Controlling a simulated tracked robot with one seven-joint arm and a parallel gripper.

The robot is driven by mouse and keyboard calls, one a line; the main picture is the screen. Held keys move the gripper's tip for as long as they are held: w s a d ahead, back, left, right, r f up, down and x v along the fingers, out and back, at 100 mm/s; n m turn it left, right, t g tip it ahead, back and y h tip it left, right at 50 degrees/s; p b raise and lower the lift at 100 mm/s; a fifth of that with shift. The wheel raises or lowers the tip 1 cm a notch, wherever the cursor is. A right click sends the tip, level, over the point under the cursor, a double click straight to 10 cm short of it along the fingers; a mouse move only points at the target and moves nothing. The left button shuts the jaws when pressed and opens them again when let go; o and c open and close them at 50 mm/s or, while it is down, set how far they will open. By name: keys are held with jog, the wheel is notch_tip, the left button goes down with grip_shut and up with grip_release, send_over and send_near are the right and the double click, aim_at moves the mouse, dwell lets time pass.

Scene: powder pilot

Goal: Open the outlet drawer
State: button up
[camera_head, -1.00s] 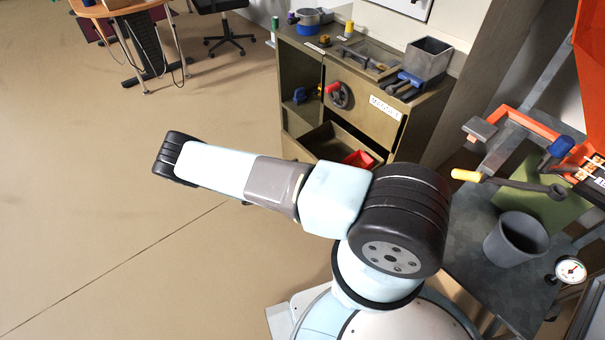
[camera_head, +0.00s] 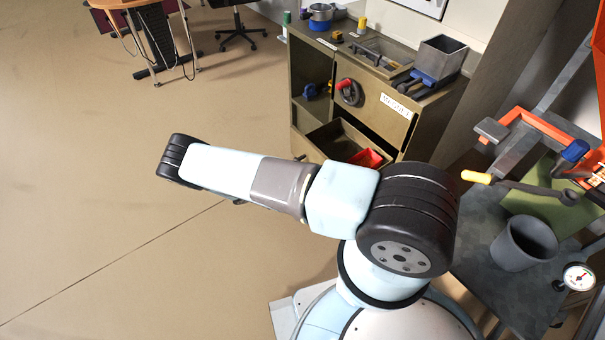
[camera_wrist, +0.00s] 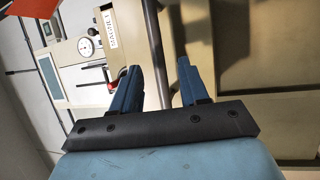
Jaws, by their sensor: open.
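An olive cabinet (camera_head: 310,65) stands beyond my arm in the head view. Its upper front has a red-handled wheel (camera_head: 348,90) and a white label too small to read surely. Below it, an open drawer-like compartment (camera_head: 328,138) shows a red piece (camera_head: 367,158) inside; my arm partly hides its front, and I cannot tell whether it is the outlet drawer. In the wrist view my gripper (camera_wrist: 157,88) has its blue fingers apart. A grey bar (camera_wrist: 156,50) appears between or beyond them; I cannot tell whether they touch it. The head view hides my gripper.
A grey hopper (camera_head: 442,58) and small parts stand on the cabinet top. At right, a bench holds a grey cup (camera_head: 523,243), a gauge (camera_head: 578,277) and a yellow-handled lever (camera_head: 476,177). The floor (camera_head: 80,210) at left is clear.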

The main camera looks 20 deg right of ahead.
jog(key=a+f, duration=0.1)
jog(key=a, duration=0.6)
jog(key=shift+w+f, duration=0.15)
jog(key=shift+f, duration=0.05)
jog(key=w+r+m+g+y, duration=0.1)
jog(key=w+r+g+y, duration=0.2)
jog(key=r, duration=0.8)
jog(key=w+r+m+g+y, duration=0.1)
jog(key=w+r+y, duration=0.25)
jog(key=r, duration=0.75)
jog(key=s+d+r+y, duration=0.2)
jog(key=d+r+y, duration=0.15)
jog(key=r, duration=0.85)
jog(key=s+d+r+y, duration=0.2)
jog(key=r+y, duration=0.2)
jog(key=r, duration=0.7)
jog(key=s+d+r+n+t+y, duration=0.1)
jog(key=s+d+r+t+y, duration=0.15)
jog(key=s+r, duration=0.5)
jog(key=s+d+r+n+t+y, duration=0.1)
jog(key=s+d+r+t+y, duration=0.2)
jog(key=s+r, duration=0.45)
jog(key=s+d+r+n+t, duration=0.1)
jog(key=s+r+t, duration=0.4)
jog(key=s, duration=0.9)
notch_tip(320, 180, up, 2)
jog(key=shift+s+d+r, duration=0.15)
jog(key=shift+s+d, duration=0.15)
jog(key=shift+d, duration=0.35)
